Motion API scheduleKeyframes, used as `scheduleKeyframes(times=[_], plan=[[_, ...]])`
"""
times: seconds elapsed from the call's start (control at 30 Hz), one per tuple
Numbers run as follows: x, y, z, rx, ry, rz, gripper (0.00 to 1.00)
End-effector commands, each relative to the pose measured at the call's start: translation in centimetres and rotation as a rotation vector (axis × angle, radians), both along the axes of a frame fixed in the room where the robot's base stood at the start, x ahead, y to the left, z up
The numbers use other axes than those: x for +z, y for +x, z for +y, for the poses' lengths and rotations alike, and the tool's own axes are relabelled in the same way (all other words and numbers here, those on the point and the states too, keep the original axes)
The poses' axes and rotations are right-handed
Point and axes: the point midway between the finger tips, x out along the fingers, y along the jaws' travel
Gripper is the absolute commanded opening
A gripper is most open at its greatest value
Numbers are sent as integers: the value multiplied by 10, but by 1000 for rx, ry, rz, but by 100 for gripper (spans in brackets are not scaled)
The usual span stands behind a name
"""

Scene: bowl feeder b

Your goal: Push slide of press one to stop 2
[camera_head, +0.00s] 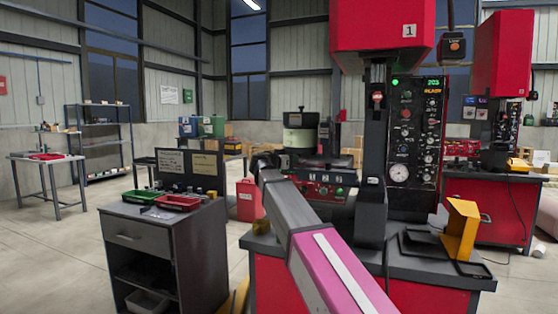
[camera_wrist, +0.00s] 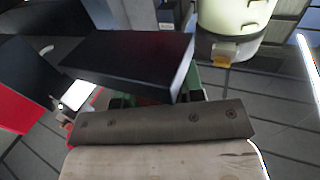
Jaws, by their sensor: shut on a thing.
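Press one (camera_head: 385,40) stands right of centre in the head view, with a red head marked 1 and a black control panel (camera_head: 415,140) with a lit green lamp. My arm reaches up from the bottom towards the left of the press, and my gripper is hidden in that view. In the wrist view my gripper (camera_wrist: 155,98) shows beyond its brown bar with screws, shut at a dark flat-topped block (camera_wrist: 135,55). The block covers much of the fingertips, so the exact contact is hidden.
A cream bowl feeder (camera_head: 300,138) stands behind my arm; a cream drum-like body (camera_wrist: 232,18) is close in the wrist view. A yellow bracket (camera_head: 461,229) sits on the press table's right. A dark cabinet (camera_head: 160,245) with green and red trays stands left.

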Motion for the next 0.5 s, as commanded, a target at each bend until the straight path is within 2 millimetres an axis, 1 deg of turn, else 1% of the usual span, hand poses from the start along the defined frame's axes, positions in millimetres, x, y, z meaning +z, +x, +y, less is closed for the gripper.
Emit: scheduleKeyframes(times=[0.03,0.2,0.4,0.5], plan=[[-1,-10,-18,-7,1,1,0],[-1,-26,-61,-6,0,0,0],[-1,-42,-106,-7,1,1,0],[-1,-48,-123,-5,1,1,0]])
